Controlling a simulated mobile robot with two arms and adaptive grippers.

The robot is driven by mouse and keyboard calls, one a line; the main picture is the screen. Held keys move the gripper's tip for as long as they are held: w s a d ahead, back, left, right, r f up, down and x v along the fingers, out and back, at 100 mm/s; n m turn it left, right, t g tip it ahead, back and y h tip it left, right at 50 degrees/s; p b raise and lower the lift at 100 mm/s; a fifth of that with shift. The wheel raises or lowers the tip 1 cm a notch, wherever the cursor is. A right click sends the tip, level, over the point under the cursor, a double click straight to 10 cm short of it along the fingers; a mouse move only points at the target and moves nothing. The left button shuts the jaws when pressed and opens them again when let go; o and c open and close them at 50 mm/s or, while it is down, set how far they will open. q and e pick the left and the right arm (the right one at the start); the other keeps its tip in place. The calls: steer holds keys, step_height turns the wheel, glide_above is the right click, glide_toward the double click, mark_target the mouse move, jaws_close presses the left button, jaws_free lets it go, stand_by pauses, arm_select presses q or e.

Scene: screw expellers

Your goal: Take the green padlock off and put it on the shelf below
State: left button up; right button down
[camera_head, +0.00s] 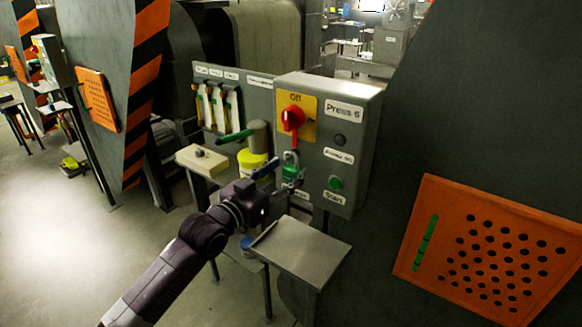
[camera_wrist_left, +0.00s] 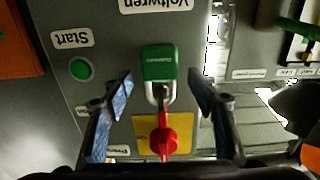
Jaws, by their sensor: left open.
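The green padlock (camera_head: 290,172) hangs at the red rotary switch (camera_head: 292,118) on the grey Press 6 control box (camera_head: 359,104). In the left wrist view, which is upside down, the padlock (camera_wrist_left: 159,63) has its grey shackle at the red switch handle (camera_wrist_left: 166,142). Whether the shackle is locked cannot be told. My left gripper (camera_head: 282,179) is open, and it also shows in the left wrist view (camera_wrist_left: 160,76) with one finger on each side of the padlock, apart from it. The grey metal shelf (camera_head: 304,250) below the box is bare. My right gripper is out of view.
The green Start button (camera_head: 335,182) is on the box near the padlock. A yellow container (camera_head: 252,164) and a pale ledge (camera_head: 203,160) are to the left. A blue-topped item (camera_head: 247,243) sits lower down. An orange perforated panel (camera_head: 500,287) is at right.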

arm_select(q)
steer(key=shift+w+d, duration=0.3)
steer(key=shift+w, duration=0.1)
steer(key=shift+c, duration=0.6)
steer(key=c, duration=1.2)
steer(key=shift+r, duration=0.1)
steer(key=b+v, duration=0.2)
steer(key=v, duration=0.4)
steer(key=b+v, duration=0.2)
steer(key=v, duration=0.4)
steer(key=r+b+v, duration=0.1)
steer(key=b+v, duration=0.1)
steer(key=v, duration=0.4)
steer(key=shift+r, duration=0.15)
